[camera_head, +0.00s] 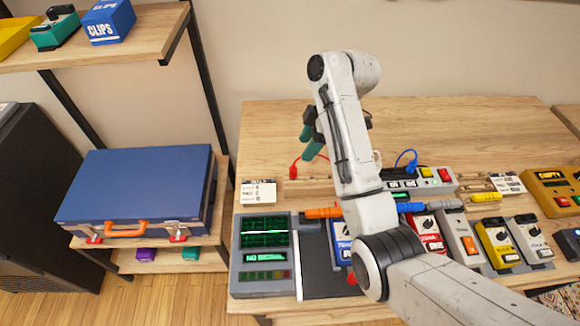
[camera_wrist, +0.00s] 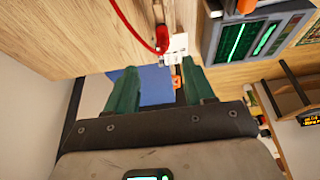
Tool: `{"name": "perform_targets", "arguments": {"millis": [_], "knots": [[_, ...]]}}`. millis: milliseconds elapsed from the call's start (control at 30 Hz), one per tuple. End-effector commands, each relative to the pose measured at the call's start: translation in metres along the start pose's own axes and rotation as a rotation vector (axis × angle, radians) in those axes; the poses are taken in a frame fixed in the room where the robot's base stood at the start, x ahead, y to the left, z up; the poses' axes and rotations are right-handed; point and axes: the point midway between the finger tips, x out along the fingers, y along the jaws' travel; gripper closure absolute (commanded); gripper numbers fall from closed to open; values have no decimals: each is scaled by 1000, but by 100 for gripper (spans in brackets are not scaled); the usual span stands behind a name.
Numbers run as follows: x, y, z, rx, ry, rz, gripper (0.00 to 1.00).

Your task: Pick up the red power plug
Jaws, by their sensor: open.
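The red power plug (camera_head: 294,172) lies near the left back part of the wooden workbench, its thin red cable running off to the right. In the wrist view the red plug (camera_wrist: 162,39) and its cable show just past my fingertips, roughly centred between them. My gripper (camera_head: 309,143) is open and empty, with teal fingers, above and slightly right of the plug. In the wrist view my gripper (camera_wrist: 160,76) shows both fingers apart. My arm hides part of the bench behind it.
A white label card (camera_head: 258,191) lies left of the plug, with a grey monitor unit (camera_head: 264,254) in front. A blue case (camera_head: 135,185) sits on the left shelf. The bench's back left is clear.

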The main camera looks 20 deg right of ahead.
Motion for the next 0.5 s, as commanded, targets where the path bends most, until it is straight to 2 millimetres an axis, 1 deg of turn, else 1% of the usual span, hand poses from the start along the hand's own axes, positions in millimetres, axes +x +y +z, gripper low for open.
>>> {"name": "perform_targets", "arguments": {"millis": [33,100,133,233,433,500], "knots": [[14,-1,1,-1,-1,-5,47],[26,-2,2,-1,-2,-4,47],[26,-2,0,0,-1,-4,47],[38,-2,0,0,-1,-4,47],[51,-2,0,0,-2,-3,47],[58,-4,0,1,-2,-4,47]]}}
